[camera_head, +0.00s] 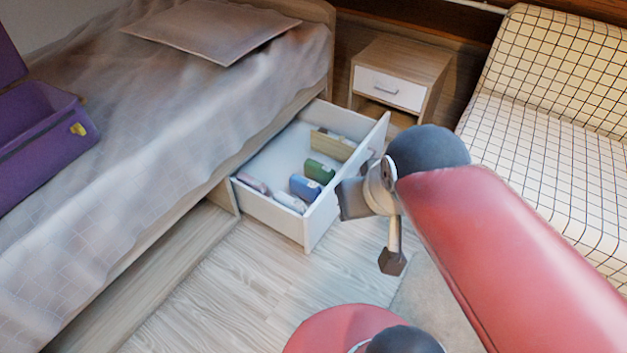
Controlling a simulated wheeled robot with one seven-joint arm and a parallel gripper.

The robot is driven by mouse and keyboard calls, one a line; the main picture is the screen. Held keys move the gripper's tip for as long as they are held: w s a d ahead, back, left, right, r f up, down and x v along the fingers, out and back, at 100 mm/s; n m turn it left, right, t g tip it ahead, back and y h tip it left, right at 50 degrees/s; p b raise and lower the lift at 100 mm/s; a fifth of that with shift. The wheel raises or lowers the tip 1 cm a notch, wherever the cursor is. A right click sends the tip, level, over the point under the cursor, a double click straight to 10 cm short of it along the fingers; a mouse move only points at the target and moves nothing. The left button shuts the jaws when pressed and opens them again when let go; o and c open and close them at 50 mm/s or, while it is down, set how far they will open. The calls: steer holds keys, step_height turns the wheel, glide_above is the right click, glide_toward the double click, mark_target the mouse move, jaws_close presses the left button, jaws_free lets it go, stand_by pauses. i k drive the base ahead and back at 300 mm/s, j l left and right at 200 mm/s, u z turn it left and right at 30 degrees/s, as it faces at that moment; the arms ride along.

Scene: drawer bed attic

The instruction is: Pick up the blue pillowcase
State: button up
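A small blue rolled bundle (305,188), which looks like the blue pillowcase, lies in the open white drawer (273,213) under the bed. A green roll (319,171) lies just behind it and a pale one (290,202) just in front. My gripper (372,231) is to the right of the drawer in the picture, near its front panel. Its two dark fingertips are spread wide apart with nothing seen between them. The drawer's front panel and my gripper hide part of the drawer's right side.
A beige item (332,144) and a pinkish item (252,184) also lie in the drawer. The bed (180,120) carries a flat pillow (212,28) and an open purple case (40,135). A nightstand (400,75) and a checked sofa (545,130) stand right. Wooden floor (225,300) is clear in front.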

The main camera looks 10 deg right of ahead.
mark_target(308, 190)
steer(key=i+l, duration=0.5)
steer(key=i+l+u, duration=0.15)
steer(key=u, duration=0.3)
steer(key=i+l+u, duration=0.1)
steer(key=l+u, duration=0.75)
steer(key=j+u, duration=0.1)
steer(key=u, duration=0.55)
